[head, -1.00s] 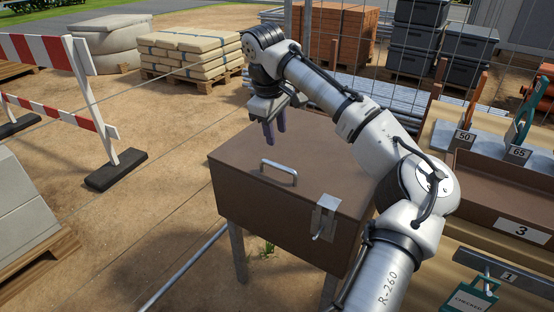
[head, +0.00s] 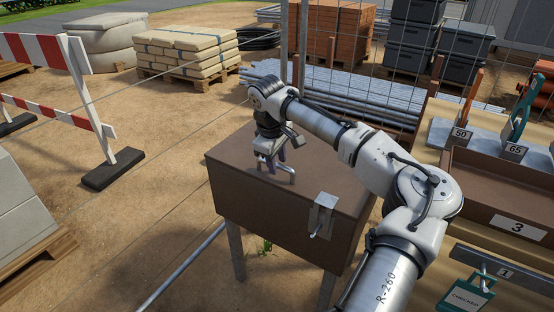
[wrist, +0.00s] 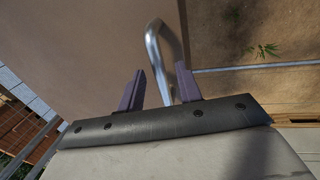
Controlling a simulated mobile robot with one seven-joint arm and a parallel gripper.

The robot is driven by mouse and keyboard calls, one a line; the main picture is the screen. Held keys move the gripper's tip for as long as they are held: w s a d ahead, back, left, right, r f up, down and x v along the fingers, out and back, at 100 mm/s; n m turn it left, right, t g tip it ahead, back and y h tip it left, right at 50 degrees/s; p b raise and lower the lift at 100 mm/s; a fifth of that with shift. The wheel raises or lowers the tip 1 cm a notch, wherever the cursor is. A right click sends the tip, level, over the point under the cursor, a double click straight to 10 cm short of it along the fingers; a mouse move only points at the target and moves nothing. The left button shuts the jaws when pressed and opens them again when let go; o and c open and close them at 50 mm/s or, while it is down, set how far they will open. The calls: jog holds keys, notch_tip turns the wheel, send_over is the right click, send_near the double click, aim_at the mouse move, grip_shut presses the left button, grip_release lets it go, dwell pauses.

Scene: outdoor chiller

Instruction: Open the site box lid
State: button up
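The site box (head: 275,225) is a brown metal box on legs, with its flat lid (head: 235,150) shut. A silver U-shaped handle (head: 290,179) stands on the lid near its front edge. A metal latch (head: 322,216) hangs over the front edge, to the right of the handle. My gripper (head: 271,163) points down at the handle. In the wrist view, its two purple fingers are apart, and the handle (wrist: 153,45) shows in the gap between them, nearer the right finger. Neither finger visibly clamps it.
A workbench with a brown tray (head: 485,195) marked 3 stands close on the right. Metal pipes (head: 345,95) and a wire mesh fence are behind the box. A red-white barrier (head: 85,95) stands at left. Bare ground lies between barrier and box.

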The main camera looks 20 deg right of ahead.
grip_shut()
jog(key=shift+r, duration=0.15)
